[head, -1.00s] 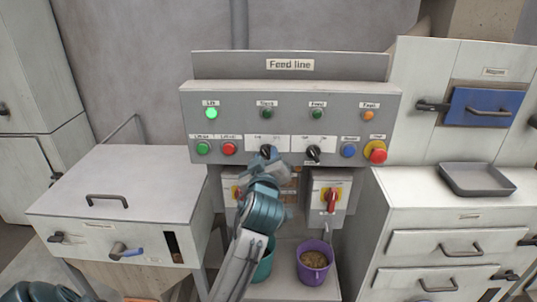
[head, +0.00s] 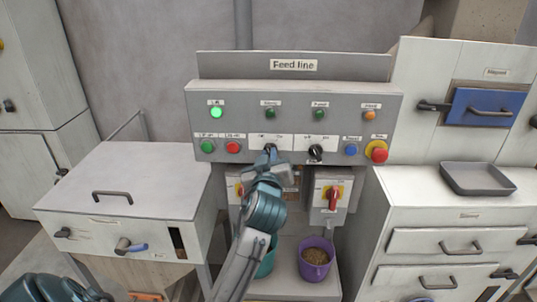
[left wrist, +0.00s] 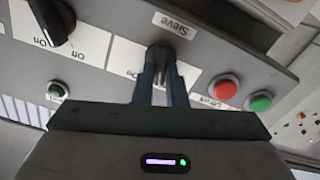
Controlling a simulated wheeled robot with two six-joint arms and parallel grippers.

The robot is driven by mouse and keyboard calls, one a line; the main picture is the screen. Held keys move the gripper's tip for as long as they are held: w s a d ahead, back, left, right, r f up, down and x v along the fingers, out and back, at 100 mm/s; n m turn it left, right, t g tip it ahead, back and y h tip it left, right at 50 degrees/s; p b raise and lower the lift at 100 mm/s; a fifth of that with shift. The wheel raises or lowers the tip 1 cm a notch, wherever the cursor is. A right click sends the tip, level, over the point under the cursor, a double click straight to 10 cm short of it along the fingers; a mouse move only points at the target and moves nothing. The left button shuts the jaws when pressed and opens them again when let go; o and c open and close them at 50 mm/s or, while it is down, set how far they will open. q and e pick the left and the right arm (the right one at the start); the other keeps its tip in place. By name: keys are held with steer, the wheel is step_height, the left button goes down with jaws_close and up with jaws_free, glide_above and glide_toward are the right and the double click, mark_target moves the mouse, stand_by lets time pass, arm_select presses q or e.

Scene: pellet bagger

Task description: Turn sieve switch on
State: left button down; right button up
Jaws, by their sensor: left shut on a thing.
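The sieve switch is a small black rotary knob on a white plate with On/Off marks, in the middle of the Feed line panel (head: 228,108). Its knob (left wrist: 160,50) shows in the left wrist view, just by the label "Sieve" (left wrist: 174,24), which is upside down there. My left gripper (head: 269,157) is at this knob, and its two fingers (left wrist: 162,82) are shut on it from either side. The fingers and wrist hide part of the knob and plate, so I cannot tell which mark it points to. My right gripper is not in view.
A second black knob (head: 315,152) is close on the right. Green (head: 208,146) and red (head: 233,147) buttons are on the left; a blue button (head: 351,149) and red emergency button (head: 380,154) are farther right. One green lamp (head: 216,113) is lit. Red-handled switch (head: 333,195) below.

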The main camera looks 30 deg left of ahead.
arm_select(q)
steer(key=m+p, duration=0.2)
steer(key=m, duration=0.2)
steer(key=m+p, duration=0.3)
steer(key=m, duration=0.2)
steer(key=shift+w+d+m+p, duration=0.15)
steer(key=shift+d+m+p, duration=0.05)
steer(key=shift+m+p, duration=0.1)
stand_by(0.3)
steer(key=c, duration=1.6)
jaws_free()
steer(key=shift+c, duration=0.2)
steer(key=shift+o, duration=0.9)
steer(key=shift+w+a+f, duration=0.1)
steer(key=shift+w+a, duration=0.05)
steer(key=shift+a, duration=0.05)
